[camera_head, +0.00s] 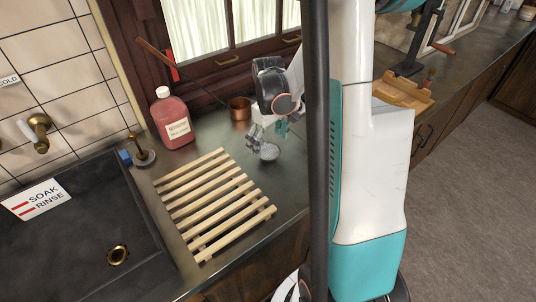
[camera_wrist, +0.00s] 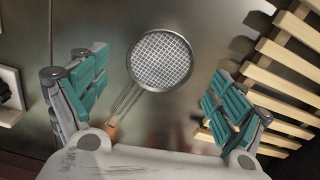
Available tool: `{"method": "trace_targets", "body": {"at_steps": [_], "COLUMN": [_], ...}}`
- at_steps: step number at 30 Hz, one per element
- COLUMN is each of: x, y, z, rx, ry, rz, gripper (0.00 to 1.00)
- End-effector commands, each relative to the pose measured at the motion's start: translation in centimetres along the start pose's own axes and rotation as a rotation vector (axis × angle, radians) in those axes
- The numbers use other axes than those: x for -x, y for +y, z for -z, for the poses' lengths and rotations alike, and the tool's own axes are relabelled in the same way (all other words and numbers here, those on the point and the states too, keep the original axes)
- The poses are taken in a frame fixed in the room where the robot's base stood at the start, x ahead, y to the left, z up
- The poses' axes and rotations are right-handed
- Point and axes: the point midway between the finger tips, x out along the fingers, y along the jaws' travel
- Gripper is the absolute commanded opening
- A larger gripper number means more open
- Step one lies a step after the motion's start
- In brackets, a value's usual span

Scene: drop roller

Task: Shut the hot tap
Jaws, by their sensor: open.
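A brass tap with a white lever (camera_head: 37,132) is on the tiled wall above the sink at the left of the head view. A sign reading COLD (camera_head: 8,80) is on the wall just above and left of it. No sign reading HOT shows, and no second tap is in view. My gripper (camera_head: 264,137) is over the counter right of the slatted rack, far from the tap. It also shows in the wrist view (camera_wrist: 158,92), open and empty. A round mesh strainer (camera_wrist: 160,60) lies beneath, between the fingers in that picture; no contact shows.
The dark sink (camera_head: 75,235) has a SOAK/RINSE sign (camera_head: 36,199) and brass drain (camera_head: 118,255). A slatted wooden rack (camera_head: 190,213), pink bottle (camera_head: 173,122), brass plunger-like piece (camera_head: 143,155) and copper pot (camera_head: 240,108) stand between the tap and my gripper.

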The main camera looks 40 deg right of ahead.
Motion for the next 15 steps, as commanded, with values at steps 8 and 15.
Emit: {"method": "trace_targets", "body": {"at_steps": [8,15], "x": [-4.1,-4.6], "y": [0.0,0.0], "z": [0.2,0.1], "rx": [0.000,0.000], "ry": [0.000,0.000], "rz": [0.000,0.000], "gripper": [0.90,0.90]}}
